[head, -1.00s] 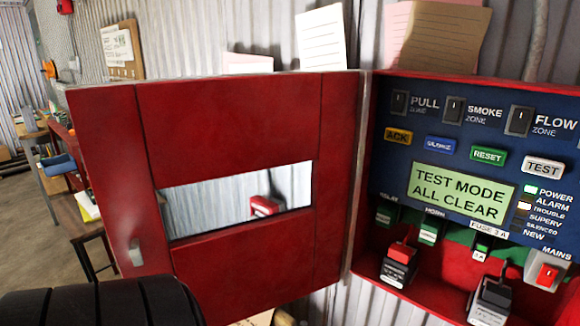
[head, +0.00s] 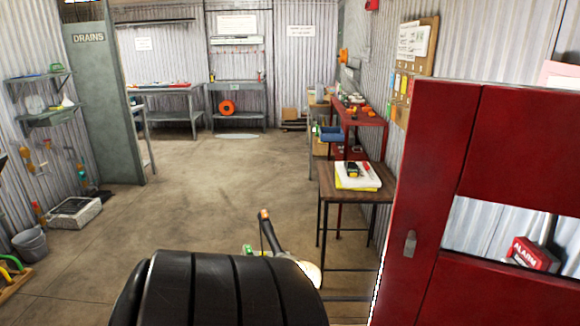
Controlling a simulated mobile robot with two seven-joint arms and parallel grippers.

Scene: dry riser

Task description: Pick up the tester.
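The open red cabinet door (head: 440,180) stands close at the right, beside the table. A red bench (head: 362,117) with several items is behind the table. A dark bar with an orange tip (head: 268,232) shows above the black part. The middle floor is clear.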

